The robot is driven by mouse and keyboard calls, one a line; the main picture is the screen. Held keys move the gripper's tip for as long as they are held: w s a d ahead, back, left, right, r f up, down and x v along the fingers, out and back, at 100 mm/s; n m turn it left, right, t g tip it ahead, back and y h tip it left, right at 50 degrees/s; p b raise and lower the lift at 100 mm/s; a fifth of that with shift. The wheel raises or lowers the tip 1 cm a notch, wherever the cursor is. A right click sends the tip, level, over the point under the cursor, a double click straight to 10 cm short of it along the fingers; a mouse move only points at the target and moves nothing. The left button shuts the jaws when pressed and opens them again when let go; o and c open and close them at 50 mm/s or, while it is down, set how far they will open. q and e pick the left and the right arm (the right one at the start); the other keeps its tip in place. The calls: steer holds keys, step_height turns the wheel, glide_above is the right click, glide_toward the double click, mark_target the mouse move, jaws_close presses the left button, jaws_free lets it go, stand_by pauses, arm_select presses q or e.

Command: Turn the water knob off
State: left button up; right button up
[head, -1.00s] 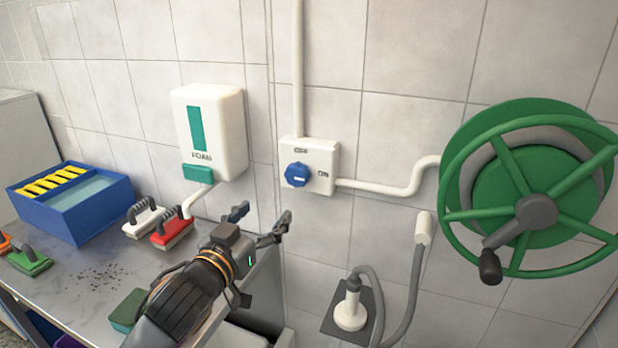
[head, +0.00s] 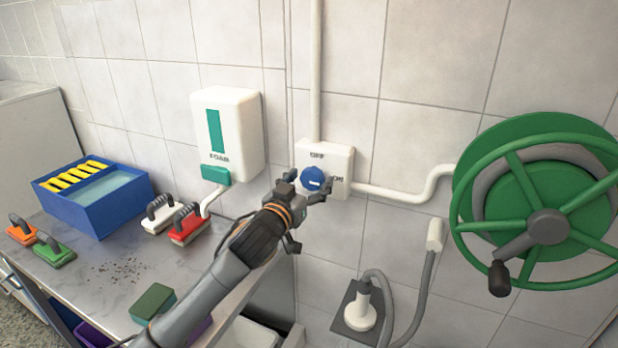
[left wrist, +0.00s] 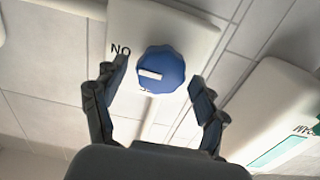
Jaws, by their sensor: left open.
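The water knob (head: 312,178) is a round blue dial with a white mark, on a white wall box (head: 342,160) lettered OFF above and ON at the right. In the left wrist view the knob (left wrist: 163,68) shows its white mark on the side of the upside-down ON lettering. My left gripper (head: 315,184) is open in front of the knob. In the left wrist view my left gripper's fingers (left wrist: 158,76) appear on either side of the knob, with gaps showing. My right gripper is out of view.
A white foam dispenser (head: 228,135) hangs left of the knob. A green hose reel (head: 545,190) is on the wall at the right. The counter (head: 120,270) holds a blue tub (head: 95,205) and several brushes. A white pipe (head: 395,193) runs right from the box.

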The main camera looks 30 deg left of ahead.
arm_select(q)
steer(key=shift+w, duration=0.1)
steer(key=c, duration=1.1)
steer(key=shift+n, duration=0.3)
steer(key=n+p, duration=0.2)
steer(key=n, duration=0.1)
steer(key=shift+a+r+n, duration=0.1)
steer(key=shift+n, duration=0.3)
steer(key=n+p, duration=0.3)
steer(key=n, duration=0.1)
steer(key=shift+a+n, duration=0.1)
steer(key=shift+n, duration=0.2)
steer(key=n+p, duration=0.4)
steer(key=n, duration=0.1)
steer(key=shift+a+f+n+p, duration=0.15)
steer(key=shift+n+p, duration=0.35)
steer(key=shift+n, duration=0.5)
steer(key=shift+d+f+n+p, duration=0.1)
steer(key=shift+n+p, duration=0.4)
steer(key=shift+n, duration=0.5)
